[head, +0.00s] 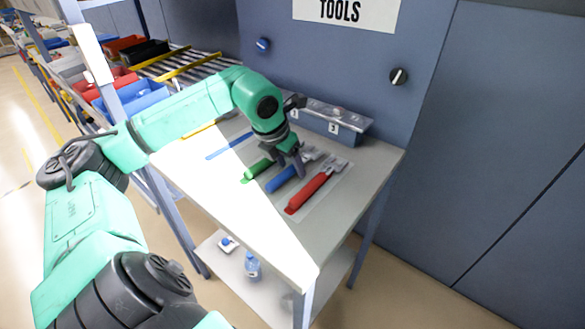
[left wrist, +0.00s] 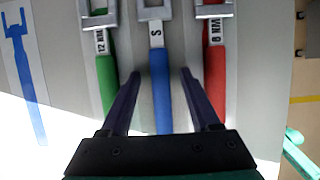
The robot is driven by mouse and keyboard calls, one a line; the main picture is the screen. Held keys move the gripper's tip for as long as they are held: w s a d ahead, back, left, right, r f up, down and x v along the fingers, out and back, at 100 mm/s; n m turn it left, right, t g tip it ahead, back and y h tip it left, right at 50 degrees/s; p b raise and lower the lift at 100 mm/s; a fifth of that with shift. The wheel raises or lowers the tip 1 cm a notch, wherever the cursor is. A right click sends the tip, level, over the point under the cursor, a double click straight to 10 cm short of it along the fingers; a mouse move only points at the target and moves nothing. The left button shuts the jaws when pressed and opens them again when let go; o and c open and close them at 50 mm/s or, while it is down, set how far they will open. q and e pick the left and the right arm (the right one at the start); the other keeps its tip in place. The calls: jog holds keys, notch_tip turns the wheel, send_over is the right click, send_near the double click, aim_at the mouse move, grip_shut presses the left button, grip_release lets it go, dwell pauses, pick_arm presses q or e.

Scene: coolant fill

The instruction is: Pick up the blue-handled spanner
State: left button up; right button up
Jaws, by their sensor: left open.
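The blue-handled spanner (head: 280,180) lies on the tool table between a green-handled and a red-handled one. In the left wrist view its blue handle (left wrist: 160,88) runs down the middle, with a label marked "S" above it and a metal head at the top. My left gripper (head: 291,162) is over the spanners, pointing down. It is open, and in the left wrist view its fingers (left wrist: 160,74) lie on either side of the blue handle with gaps. The handle's lower end is hidden behind the gripper body. Whether the fingertips are at table height I cannot tell.
The green-handled spanner (left wrist: 106,84) and red-handled spanner (left wrist: 214,80) lie close outside the fingers. A flat blue spanner shape (left wrist: 27,80) is on the table farther left. A grey metal holder (head: 335,122) stands at the table's back. A bottle (head: 252,266) stands on the lower shelf.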

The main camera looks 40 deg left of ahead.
pick_arm(q)
jog(key=shift+f, duration=0.15)
grip_shut()
